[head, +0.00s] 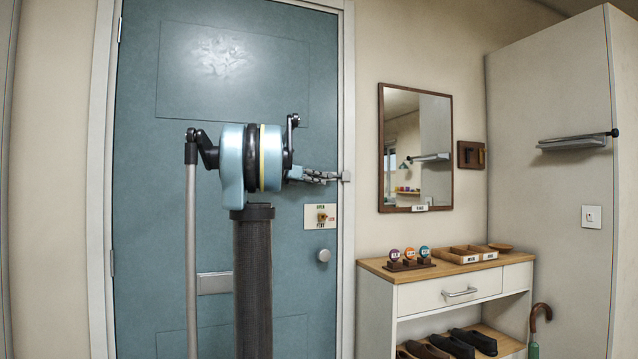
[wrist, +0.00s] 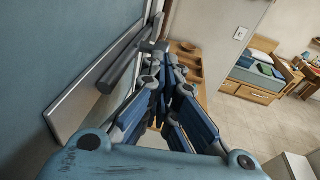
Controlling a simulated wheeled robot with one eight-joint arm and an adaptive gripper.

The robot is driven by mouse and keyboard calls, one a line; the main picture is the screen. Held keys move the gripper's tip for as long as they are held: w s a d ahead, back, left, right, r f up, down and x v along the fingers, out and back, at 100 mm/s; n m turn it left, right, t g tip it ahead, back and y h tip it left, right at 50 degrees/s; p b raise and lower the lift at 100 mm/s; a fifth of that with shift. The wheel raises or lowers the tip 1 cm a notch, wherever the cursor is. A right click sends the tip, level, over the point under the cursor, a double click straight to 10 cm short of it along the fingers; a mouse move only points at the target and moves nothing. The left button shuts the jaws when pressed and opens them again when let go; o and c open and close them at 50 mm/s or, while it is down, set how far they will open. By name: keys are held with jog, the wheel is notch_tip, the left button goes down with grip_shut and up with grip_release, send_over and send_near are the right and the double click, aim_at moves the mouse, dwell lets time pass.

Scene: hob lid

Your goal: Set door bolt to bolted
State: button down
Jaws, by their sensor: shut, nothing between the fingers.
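The blue-grey door (head: 170,200) stands closed in its white frame. In the wrist view a dark grey bolt bar (wrist: 123,58) lies along a pale plate (wrist: 75,115) on the door. Its far end is close to a small grey block at the frame, partly hidden by my fingers; I cannot tell whether it is inside. In the head view the block (head: 346,177) shows on the door's right edge, and my gripper hides the bolt. My gripper (head: 336,178) is shut and empty, its tips beside the block. In the wrist view my gripper (wrist: 164,62) points along the bolt; contact is unclear.
A labelled plate with a brass turn (head: 322,216) and a round knob (head: 324,255) sit below my gripper. Floor (wrist: 258,125) shows free beyond.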

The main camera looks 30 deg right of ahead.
jog(key=a+r, duration=0.2)
jog(key=a, duration=1.1)
jog(key=shift+w, duration=0.2)
jog(key=shift+a, duration=0.1)
jog(key=s+a+f+m+y, duration=0.5)
jog(key=s+a+f, duration=0.5)
jog(key=f, duration=0.8)
jog(key=s+a+f+m+t+y, duration=0.1)
jog(key=s+a+f+m+y, duration=0.4)
jog(key=s+a+f, duration=0.5)
jog(key=s+a+f+m+t+y, duration=0.1)
jog(key=s+a+f+m+y, duration=0.5)
jog(key=s+f, duration=0.9)
jog(key=a+f+m, duration=0.1)
jog(key=a+f, duration=0.2)
jog(key=f, duration=0.9)
jog(key=shift+a+f, duration=0.2)
jog(key=shift+a, duration=0.2)
